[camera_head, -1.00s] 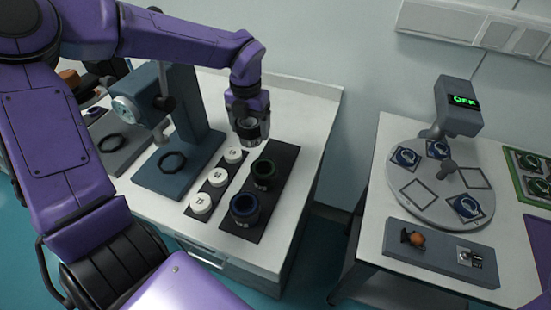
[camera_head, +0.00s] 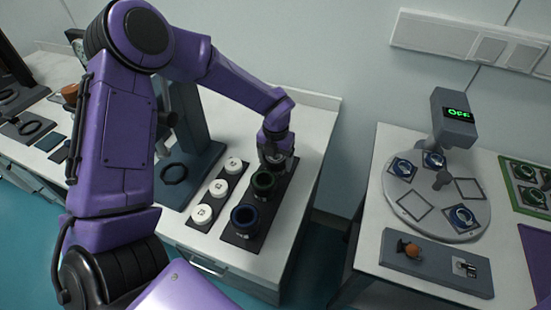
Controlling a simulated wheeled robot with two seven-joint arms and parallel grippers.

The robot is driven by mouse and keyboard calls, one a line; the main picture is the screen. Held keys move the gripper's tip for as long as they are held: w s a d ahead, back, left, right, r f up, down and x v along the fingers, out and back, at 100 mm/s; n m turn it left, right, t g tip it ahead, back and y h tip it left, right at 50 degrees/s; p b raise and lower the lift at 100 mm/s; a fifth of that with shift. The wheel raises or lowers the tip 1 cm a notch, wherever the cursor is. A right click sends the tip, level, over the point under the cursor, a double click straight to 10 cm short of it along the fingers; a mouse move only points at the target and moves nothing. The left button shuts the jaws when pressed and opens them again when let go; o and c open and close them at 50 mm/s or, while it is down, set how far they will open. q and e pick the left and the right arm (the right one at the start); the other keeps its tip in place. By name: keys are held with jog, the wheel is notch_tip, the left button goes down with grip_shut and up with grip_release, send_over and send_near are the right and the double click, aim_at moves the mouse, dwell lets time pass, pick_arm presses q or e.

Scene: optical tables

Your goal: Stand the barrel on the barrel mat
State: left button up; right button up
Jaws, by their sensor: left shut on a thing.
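My left gripper (camera_head: 275,147) reaches in from the upper left and is shut on a dark grey barrel (camera_head: 275,166). The barrel is mostly hidden by the fingers. It is roughly upright at the far end of the dark barrel mat (camera_head: 277,198), just behind a barrel with a green ring (camera_head: 263,182). I cannot tell whether its base touches the mat. A barrel with a blue ring (camera_head: 245,217) stands at the near end of the same mat. My right gripper is not in view.
A narrow dark mat beside it holds white round pieces (camera_head: 219,187). A blue-grey stand (camera_head: 190,165) is to their left. Across a gap, the right table carries a round plate (camera_head: 408,204) with blue-ringed parts, a display reading OFF (camera_head: 456,114) and a grey block (camera_head: 430,263).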

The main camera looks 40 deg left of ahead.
pick_arm(q)
jog(key=shift+f, duration=0.2)
jog(key=o, duration=1.1)
jog(key=shift+r, duration=0.15)
notch_tip(320, 180, up, 12)
jog(key=b, duration=0.1)
jog(key=shift+r, duration=0.1)
